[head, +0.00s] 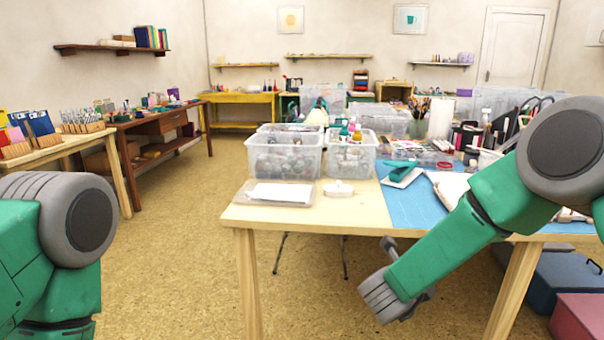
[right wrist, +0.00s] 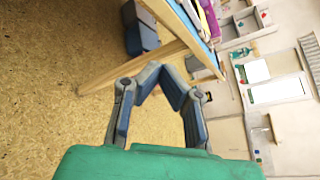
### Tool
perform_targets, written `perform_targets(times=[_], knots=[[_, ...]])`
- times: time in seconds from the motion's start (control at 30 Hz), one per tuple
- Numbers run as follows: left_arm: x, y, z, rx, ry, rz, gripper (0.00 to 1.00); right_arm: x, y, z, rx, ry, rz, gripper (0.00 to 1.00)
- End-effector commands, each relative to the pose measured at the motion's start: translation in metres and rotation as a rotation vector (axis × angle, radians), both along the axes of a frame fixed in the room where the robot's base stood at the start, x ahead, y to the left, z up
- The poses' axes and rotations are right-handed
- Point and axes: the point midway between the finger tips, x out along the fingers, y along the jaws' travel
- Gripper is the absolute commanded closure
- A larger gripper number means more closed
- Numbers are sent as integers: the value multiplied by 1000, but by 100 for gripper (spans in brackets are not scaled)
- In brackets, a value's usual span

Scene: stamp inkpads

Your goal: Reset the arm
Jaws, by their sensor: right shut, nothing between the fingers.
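My right arm comes in from the right of the head view, and its green forearm slants down and left in front of the table edge. My right gripper (right wrist: 160,76) shows in the right wrist view. It is shut and empty, over the floor and beside a table leg. In the head view its fingers cannot be made out clearly. My left arm shows only as a green and grey link at the lower left, and its gripper is out of view.
The wooden table (head: 300,218) bears clear bins (head: 284,165), a flat tray (head: 246,196) with a white sheet, a blue mat (head: 408,207) and clutter. Blue (head: 560,285) and red (head: 580,318) boxes stand under its right side. The floor (head: 180,260) at left centre is clear.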

Motion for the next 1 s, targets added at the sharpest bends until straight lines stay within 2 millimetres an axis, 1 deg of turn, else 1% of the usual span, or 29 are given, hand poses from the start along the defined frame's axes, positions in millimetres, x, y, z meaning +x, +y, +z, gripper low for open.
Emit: perform_targets(times=[0.03,0.07,0.13,0.17,0.23,0.27,0.3,0.37,0.4,0.43,0.47,0.5,0.57,0.6,0.7,0.8,0.87,0.9,1.0], knots=[[0,0,7,0,0,0,73,-7,4,-11,-66,104,85,100],[0,0,10,0,0,0,73,-11,7,-20,-113,174,146,100],[0,0,17,0,0,0,73,-26,14,-43,-241,357,308,100],[0,0,21,0,0,0,73,-36,18,-55,-306,447,390,100],[0,0,30,0,0,1,73,-66,24,-85,-473,672,607,100],[0,0,34,0,0,1,73,-82,26,-98,-547,769,708,100],[0,0,39,0,0,1,73,-106,28,-115,-645,892,846,100],[0,0,47,1,0,1,73,-147,29,-136,-788,1061,1062,100],[0,0,51,1,0,1,73,-176,29,-148,-877,1158,1206,100],[0,0,54,1,0,1,73,-198,29,-155,-941,1222,1313,100],[0,0,57,1,0,1,73,-220,28,-161,-999,1277,1421,100],[0,0,61,1,0,1,73,-250,26,-167,-1074,1339,1562,100],[0,0,66,0,0,1,73,-291,23,-171,-1169,1406,1764,100],[0,0,68,0,0,1,73,-317,21,-172,-1225,1433,1888,100],[0,0,74,0,0,0,73,-369,17,-168,-1330,1460,2153,100],[0,0,77,0,0,0,73,-402,14,-163,-1393,1450,2332,100],[0,0,77,0,0,0,73,-413,13,-161,-1414,1441,2394,100],[0,0,78,0,0,1,73,-418,12,-160,1410,-1425,-2400,100],[0,0,78,0,0,0,73,-421,12,-160,1406,-1413,-2397,100]])
